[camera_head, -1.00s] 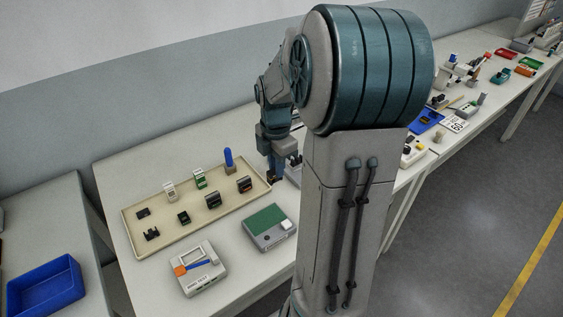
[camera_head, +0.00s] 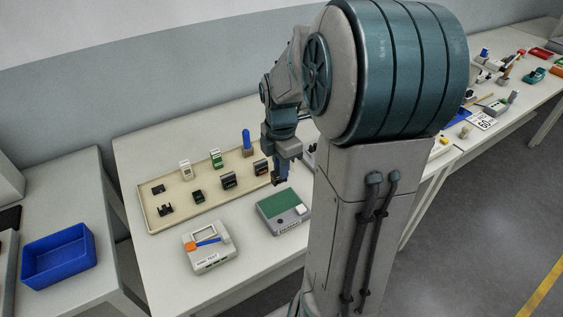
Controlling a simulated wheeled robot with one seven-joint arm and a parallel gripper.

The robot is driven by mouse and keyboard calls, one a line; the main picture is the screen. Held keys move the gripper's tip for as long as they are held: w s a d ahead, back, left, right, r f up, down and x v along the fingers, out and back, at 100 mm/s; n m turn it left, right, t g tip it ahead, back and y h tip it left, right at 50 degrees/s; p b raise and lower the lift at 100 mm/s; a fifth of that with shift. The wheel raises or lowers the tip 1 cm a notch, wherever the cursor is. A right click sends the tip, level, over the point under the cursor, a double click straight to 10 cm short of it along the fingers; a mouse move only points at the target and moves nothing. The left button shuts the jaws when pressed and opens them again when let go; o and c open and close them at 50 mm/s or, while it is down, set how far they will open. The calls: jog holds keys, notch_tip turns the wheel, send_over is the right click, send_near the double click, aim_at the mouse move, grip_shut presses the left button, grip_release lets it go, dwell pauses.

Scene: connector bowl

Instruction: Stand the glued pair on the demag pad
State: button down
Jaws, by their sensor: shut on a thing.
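My gripper (camera_head: 280,177) points down near the right end of the cream tray, just behind the green-topped box. It is shut on a small dark piece (camera_head: 279,182), apparently the glued pair. The piece is tiny and partly hidden by the fingers, so its two parts and its tilt cannot be told. The grey box with a green top and a white block (camera_head: 277,206), which looks like the demag pad, stands on the table in front of the tray. Nothing else stands on its green top. I cannot tell whether the held piece overhangs its back edge.
The cream tray (camera_head: 150,223) holds several small dark, white and green connectors and a blue upright peg (camera_head: 246,139). A grey tester with an orange part (camera_head: 209,247) stands left of the box. A blue bin (camera_head: 58,257) is on the left table. My arm hides the table's right part.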

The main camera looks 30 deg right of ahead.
jog(key=b, duration=0.5)
send_over(281, 202)
jog(key=shift+f, duration=4.35)
jog(key=c, duration=1.3)
grip_release()
jog(key=shift+o, duration=0.2)
notch_tip(281, 202, up, 14)
jog(key=shift+f+p, duration=0.1)
jog(key=shift+p, duration=0.3)
jog(key=s+a+f+m+t, duration=0.3)
jog(key=s+a+m, duration=0.8)
jog(key=m, duration=0.7)
jog(key=shift+s+a+f+m, duration=0.25)
jog(key=shift+s+f+m, duration=0.05)
jog(key=shift+s+f, duration=0.3)
